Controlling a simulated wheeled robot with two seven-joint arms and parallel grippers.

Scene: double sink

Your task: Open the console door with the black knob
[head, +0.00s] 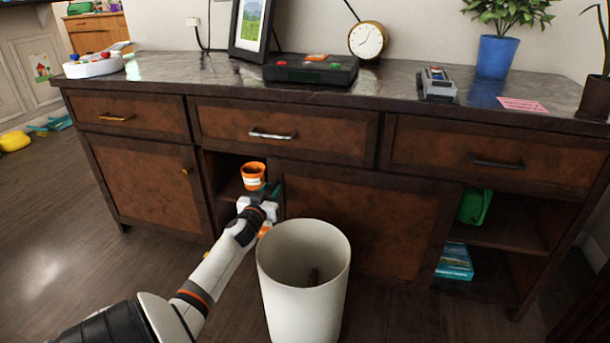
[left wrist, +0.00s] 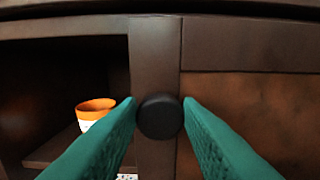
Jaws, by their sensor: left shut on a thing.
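The black knob (left wrist: 159,117) sits on the dark left stile of the console's middle door (head: 350,215), which looks shut, flush with the front. It also shows as a brown panel in the left wrist view (left wrist: 255,110). My left gripper (left wrist: 159,104) has its green fingers on either side of the knob and is shut on it. In the head view my left gripper (head: 272,193) reaches the left edge of this door, hiding the knob. My right gripper is not in view.
A white bin (head: 303,300) stands on the floor in front of the door, just right of my left arm. An orange and white cup (head: 253,176) sits in the open compartment left of the door. The left door has a brass knob (head: 185,172).

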